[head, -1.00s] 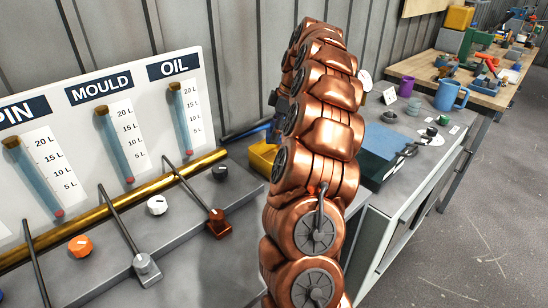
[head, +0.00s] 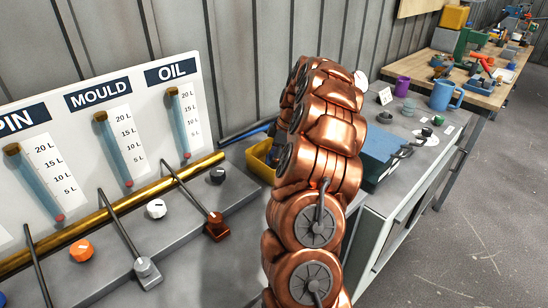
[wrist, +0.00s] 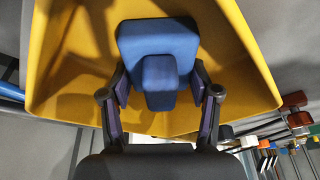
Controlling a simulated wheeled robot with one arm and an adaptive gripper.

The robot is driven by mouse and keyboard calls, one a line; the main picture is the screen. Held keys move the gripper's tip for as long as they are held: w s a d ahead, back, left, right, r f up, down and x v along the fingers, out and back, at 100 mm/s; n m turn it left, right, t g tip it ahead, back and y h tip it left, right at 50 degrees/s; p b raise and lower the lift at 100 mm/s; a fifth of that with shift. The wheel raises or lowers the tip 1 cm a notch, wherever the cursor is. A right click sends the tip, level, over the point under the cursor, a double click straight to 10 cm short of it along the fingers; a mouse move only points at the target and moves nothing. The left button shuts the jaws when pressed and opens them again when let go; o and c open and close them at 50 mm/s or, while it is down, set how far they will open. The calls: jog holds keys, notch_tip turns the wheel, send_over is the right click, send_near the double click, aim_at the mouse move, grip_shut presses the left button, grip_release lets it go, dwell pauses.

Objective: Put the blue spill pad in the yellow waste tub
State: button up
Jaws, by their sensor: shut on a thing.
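The blue spill pad (wrist: 157,45), a rounded blue block with a raised grip, is between the fingers of my gripper (wrist: 160,88) in the wrist view. My gripper is shut on its grip. The yellow waste tub (wrist: 75,95) surrounds the pad in that view, its sloping walls on both sides. The pad is over or inside the tub's opening; I cannot tell how deep. In the head view the tub (head: 260,160) shows partly at the left of my copper arm, which hides the gripper and pad.
A panel with gauges and levers (head: 125,130) stands at the left. A blue box (head: 378,150) and a blue mug (head: 444,96) are on the grey bench at the right. A blue rod (head: 245,132) lies behind the tub.

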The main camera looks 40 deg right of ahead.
jog(key=o, duration=1.5)
jog(key=shift+c, duration=0.2)
jog(key=b+v, duration=0.2)
jog(key=v, duration=1)
jog(key=shift+w, duration=0.15)
